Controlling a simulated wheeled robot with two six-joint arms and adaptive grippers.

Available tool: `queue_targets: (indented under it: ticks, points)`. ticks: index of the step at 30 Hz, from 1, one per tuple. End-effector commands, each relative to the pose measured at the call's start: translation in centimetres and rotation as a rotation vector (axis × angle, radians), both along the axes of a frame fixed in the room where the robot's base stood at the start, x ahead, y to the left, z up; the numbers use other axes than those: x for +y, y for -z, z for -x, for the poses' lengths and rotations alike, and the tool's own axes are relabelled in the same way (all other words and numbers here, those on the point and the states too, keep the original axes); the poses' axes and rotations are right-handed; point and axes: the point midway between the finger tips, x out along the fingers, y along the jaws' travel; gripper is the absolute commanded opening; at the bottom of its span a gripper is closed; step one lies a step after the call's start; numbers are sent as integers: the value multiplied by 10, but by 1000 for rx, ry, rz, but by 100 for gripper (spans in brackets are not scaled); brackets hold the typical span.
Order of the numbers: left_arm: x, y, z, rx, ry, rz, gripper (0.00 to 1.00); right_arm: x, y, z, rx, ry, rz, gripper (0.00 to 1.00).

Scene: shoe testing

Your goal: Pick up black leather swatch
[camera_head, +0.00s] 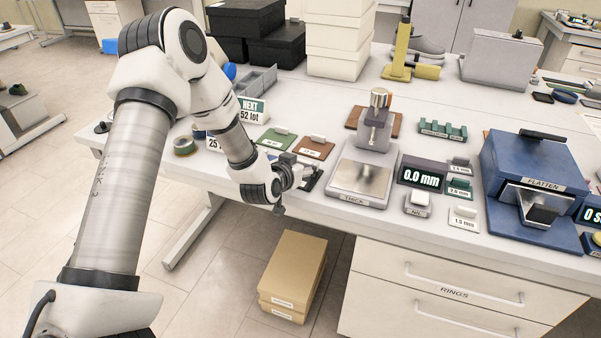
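My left gripper (294,173) is at the front edge of the table, left of the thickness gauge. Its fingers are small and partly hidden by the wrist, so I cannot tell whether they are open or shut. A black swatch (314,181) shows in part beside and beneath the fingers. Whether they touch it is unclear. A green swatch (275,138) and a brown swatch (313,149), each with a pale grip tab, lie behind the gripper. My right gripper is not in view.
A thickness gauge (362,176) stands right of the gripper, with a 0.0 mm display (421,176) beside it. A blue flatten press (535,170) is farther right. A sign reading 52 lot (252,111) and a tape roll (184,146) are near my forearm. Cardboard boxes (294,270) stand on the floor below.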

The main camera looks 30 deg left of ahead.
Motion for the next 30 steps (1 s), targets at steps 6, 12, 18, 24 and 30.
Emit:
queue_targets:
  ticks: [6,12,18,24,30]
  points:
    - [0,0,0,0,0,0,22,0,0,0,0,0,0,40]
    - [0,0,0,1,0,0,22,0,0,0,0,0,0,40]
    - [0,-19,0,-2,-1,0,22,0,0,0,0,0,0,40]
    - [0,-69,0,-5,-1,1,22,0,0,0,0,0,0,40]
    - [0,-98,0,-1,0,0,22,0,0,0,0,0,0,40]
